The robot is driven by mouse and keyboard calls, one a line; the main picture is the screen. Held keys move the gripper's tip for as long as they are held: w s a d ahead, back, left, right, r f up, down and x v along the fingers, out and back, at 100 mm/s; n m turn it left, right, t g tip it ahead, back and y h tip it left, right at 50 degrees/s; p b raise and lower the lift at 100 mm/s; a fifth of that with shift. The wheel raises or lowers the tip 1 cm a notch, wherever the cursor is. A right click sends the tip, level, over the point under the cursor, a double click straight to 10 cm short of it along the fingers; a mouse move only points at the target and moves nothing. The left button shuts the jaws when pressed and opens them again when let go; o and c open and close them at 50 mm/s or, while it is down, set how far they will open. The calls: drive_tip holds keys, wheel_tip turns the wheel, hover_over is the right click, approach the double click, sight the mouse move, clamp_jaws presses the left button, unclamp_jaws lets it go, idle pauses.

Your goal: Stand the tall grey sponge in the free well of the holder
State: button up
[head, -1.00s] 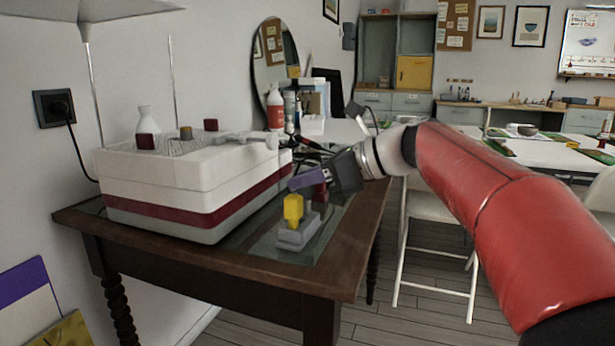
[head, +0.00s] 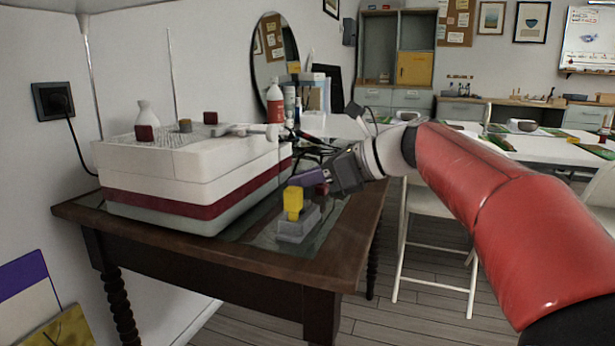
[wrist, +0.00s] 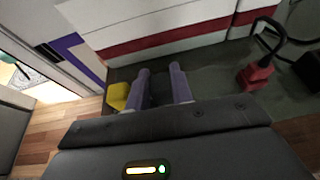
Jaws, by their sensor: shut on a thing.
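The grey holder (head: 290,236) stands on the dark-topped table. A yellow block (head: 293,200) stands upright at its left, and shows beside my left finger in the wrist view (wrist: 118,95). My gripper (head: 305,180), with purple fingers, is just behind and above the holder. In the wrist view its fingers (wrist: 160,80) are shut on a dark grey thing between them, likely the tall grey sponge (wrist: 160,92). The sponge is mostly hidden by the fingers and gripper body. I cannot tell whether its lower end is in the holder's free well.
A large white box with a dark red band (head: 190,175) stands close at left, with small blocks on top. A dark red block (wrist: 257,76) with a dark cable lies beyond the fingers. The table's front edge (head: 230,258) is clear.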

drive_tip(key=shift+f, duration=0.15)
drive_tip(key=o, duration=1)
drive_tip(key=shift+r+p, duration=3.6)
drive_tip(key=shift+p, duration=0.45)
drive_tip(key=shift+f, duration=0.1)
